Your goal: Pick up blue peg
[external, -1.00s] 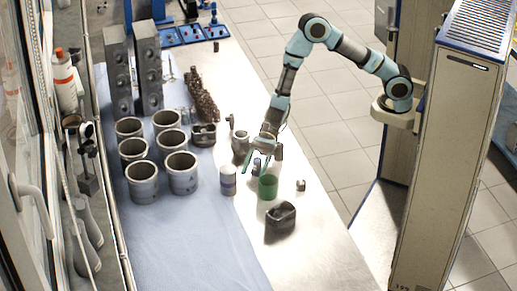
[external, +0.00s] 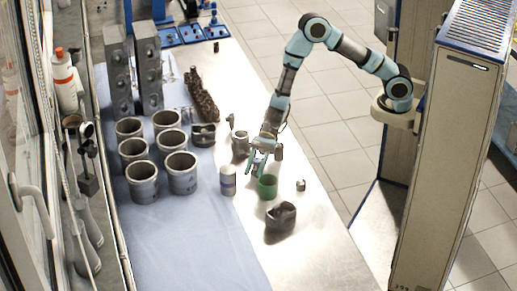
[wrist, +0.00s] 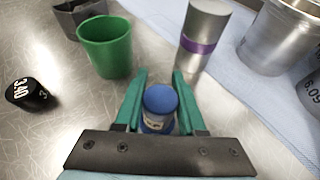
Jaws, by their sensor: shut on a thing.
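The blue peg (wrist: 160,103) is a short round piece with a blue top and a pale band. In the wrist view it stands between the two green fingers of my gripper (wrist: 160,90). My gripper is shut on it, low over the metal table. In the external view my gripper (external: 256,165) is beside the green cup and hides most of the peg.
A green cup (wrist: 106,48) stands close by; it also shows in the external view (external: 267,188). A silver can with a purple band (wrist: 203,38) is to the right. A black numbered piece (wrist: 30,94) lies left. Several metal cylinders (external: 182,176) stand on the blue cloth.

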